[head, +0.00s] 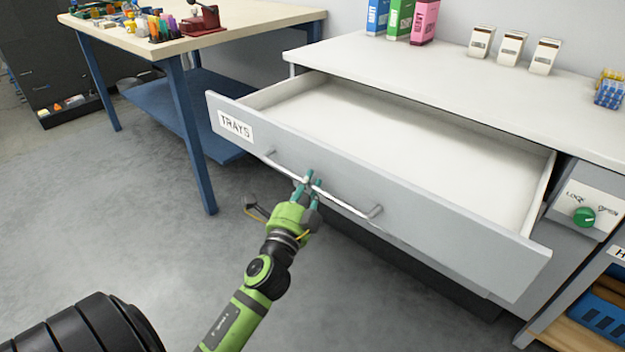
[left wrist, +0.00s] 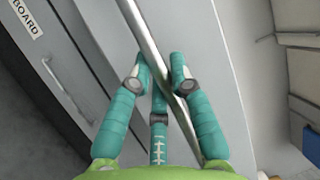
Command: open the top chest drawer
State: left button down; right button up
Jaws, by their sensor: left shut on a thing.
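The top chest drawer (head: 400,222), with a grey front labelled TRAYS, is pulled well out of the white-topped chest (head: 440,75). Its inside is pale and looks empty. A silver bar handle (head: 345,205) runs across its front. My left gripper (head: 308,184) is shut on this handle, left of the bar's middle. In the left wrist view the teal fingers (left wrist: 160,75) close around the handle bar (left wrist: 148,35), which passes between them at a slant. My right gripper is not in view.
A lock panel with a green knob (head: 583,217) is right of the drawer. Several boxes and white packets (head: 512,47) stand on the chest top. A blue-legged workbench (head: 190,130) with tools is at the left. Grey floor at lower left is largely clear.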

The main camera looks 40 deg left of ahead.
pick_arm(q)
jog(key=shift+s, duration=0.55)
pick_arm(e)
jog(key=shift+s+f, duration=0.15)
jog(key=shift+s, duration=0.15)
pick_arm(q)
jog(key=c, duration=1.4)
grip_release()
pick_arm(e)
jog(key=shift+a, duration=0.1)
pick_arm(q)
jog(key=v, duration=0.7)
jog(key=shift+s, duration=0.2)
